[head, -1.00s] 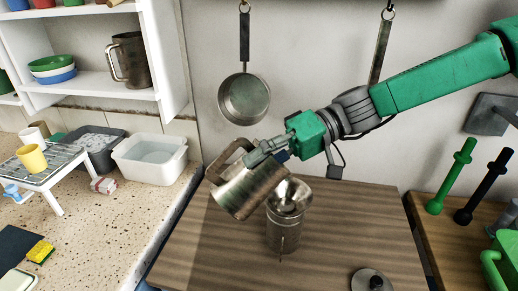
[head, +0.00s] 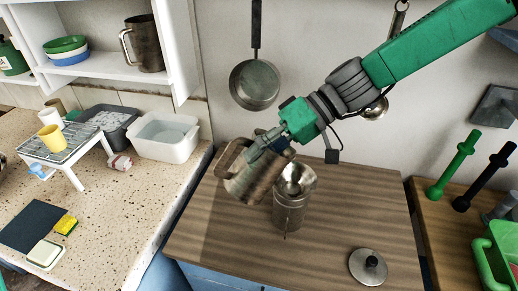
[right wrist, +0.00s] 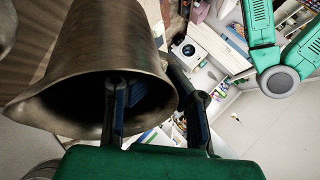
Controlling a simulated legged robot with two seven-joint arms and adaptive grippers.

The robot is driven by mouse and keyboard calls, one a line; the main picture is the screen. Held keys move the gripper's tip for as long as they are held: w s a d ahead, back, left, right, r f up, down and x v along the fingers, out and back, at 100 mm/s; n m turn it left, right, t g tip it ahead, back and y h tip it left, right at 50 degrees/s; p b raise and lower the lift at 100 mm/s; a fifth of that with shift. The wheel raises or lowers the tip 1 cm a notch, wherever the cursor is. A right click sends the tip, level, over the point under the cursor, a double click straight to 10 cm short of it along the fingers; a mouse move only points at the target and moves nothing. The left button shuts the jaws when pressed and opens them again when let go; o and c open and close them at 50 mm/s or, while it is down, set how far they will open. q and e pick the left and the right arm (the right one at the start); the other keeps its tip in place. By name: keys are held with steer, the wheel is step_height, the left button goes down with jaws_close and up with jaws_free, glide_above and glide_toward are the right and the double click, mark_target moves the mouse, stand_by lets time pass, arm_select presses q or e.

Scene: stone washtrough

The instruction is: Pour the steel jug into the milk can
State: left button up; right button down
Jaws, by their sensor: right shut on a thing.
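The steel jug (head: 255,183) is brownish metal with a loop handle on its left side. It is held tilted in the air, just left of the milk can (head: 288,213) and overlapping its edge in the head view. The can is a steel cylinder standing on the wooden top, with a shiny funnel-like mouth (head: 297,178). My right gripper (head: 268,148) is shut on the jug's wall near the rim. In the right wrist view the jug (right wrist: 95,50) shows its dark mouth, with one finger inside and one outside. No stream is visible. My left gripper is not seen.
A round lid with a black knob (head: 368,266) lies at the wooden top's front right. A pan (head: 254,85) hangs on the wall behind. A white basin (head: 165,137) and a rack (head: 62,150) stand on the left counter. The wooden top's right part is mostly clear.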

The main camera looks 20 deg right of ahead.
mark_target(250, 168)
steer(key=shift+a+r+h+p, duration=0.2)
steer(key=shift+a+h+p, duration=0.05)
steer(key=shift+h+p, duration=0.3)
steer(key=shift+a+f, duration=0.1)
steer(key=shift+f, duration=0.05)
steer(key=shift+a+f+h+b, duration=0.1)
steer(key=shift+f+h+b, duration=0.15)
steer(key=shift+b, duration=0.8)
steer(key=shift+r+h+p, duration=0.15)
steer(key=shift+h+p, duration=0.25)
steer(key=shift+p, duration=0.25)
steer(key=shift+s+a+h+p, duration=0.1)
steer(key=shift+a+h+p, duration=0.05)
steer(key=shift+h+p, duration=0.6)
steer(key=shift+a+f+h+p, duration=0.15)
steer(key=shift+f+h+p, duration=0.6)
steer(key=shift+p, duration=0.45)
steer(key=shift+a+f+h+p, duration=0.25)
steer(key=shift+f+h+p, duration=0.25)
steer(key=shift+h+p, duration=0.35)
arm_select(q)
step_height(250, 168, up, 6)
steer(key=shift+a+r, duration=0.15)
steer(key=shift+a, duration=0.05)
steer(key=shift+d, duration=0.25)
arm_select(e)
steer(key=shift+d+f, duration=0.1)
steer(key=shift+d, duration=0.2)
